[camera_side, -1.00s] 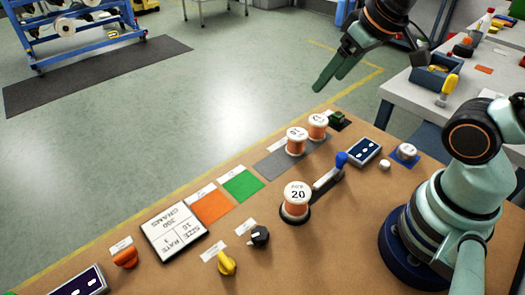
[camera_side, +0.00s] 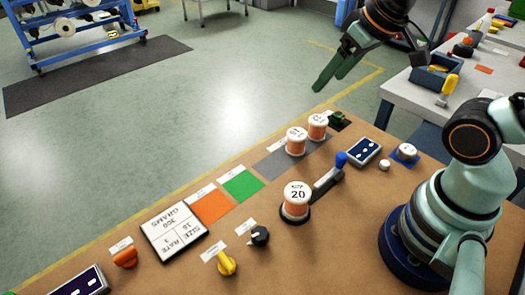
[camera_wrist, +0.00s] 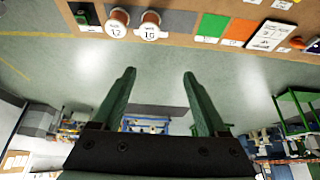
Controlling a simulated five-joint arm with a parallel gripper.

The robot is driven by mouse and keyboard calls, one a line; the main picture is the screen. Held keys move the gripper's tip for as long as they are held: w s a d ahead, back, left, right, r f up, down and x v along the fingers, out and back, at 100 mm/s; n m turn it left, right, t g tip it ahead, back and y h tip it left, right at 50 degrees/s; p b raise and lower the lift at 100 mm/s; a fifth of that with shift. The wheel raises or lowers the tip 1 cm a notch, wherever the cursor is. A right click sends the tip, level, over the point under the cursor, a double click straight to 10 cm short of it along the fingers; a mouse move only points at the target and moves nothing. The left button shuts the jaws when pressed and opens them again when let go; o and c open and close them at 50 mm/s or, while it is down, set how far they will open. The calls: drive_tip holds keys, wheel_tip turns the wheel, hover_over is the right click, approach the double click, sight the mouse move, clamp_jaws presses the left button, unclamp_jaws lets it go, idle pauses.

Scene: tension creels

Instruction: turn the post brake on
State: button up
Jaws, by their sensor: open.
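My gripper (camera_side: 331,76) is open and empty, held high beyond the far edge of the bench; its two green fingers stand apart in the wrist view (camera_wrist: 159,74). A spool marked 20 (camera_side: 296,199) stands upright on the bench. Beside it is a lever with a blue knob (camera_side: 341,159). A black knob (camera_side: 260,236), a yellow knob (camera_side: 227,264) and an orange knob (camera_side: 125,257) sit to the left, with small labels too small to read. I cannot tell which control is the post brake. My gripper touches none of them.
Two spools (camera_side: 297,141) (camera_side: 317,126) stand on a grey patch. Green (camera_side: 243,185) and orange (camera_side: 211,207) patches, a card (camera_side: 173,232) and a dark display (camera_side: 364,152) lie on the bench. A white button (camera_side: 384,165) is near my base.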

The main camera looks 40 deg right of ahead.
drive_tip(key=shift+o, duration=0.9)
drive_tip(key=shift+a, duration=0.15)
drive_tip(key=n+g, duration=0.6)
drive_tip(key=n, duration=1.1)
hover_over(225, 260)
wheel_tip(225, 260, down, 12)
wheel_tip(225, 260, down, 11)
drive_tip(key=shift+f, duration=0.15)
drive_tip(key=shift+c, duration=0.3)
drive_tip(key=c, duration=1.3)
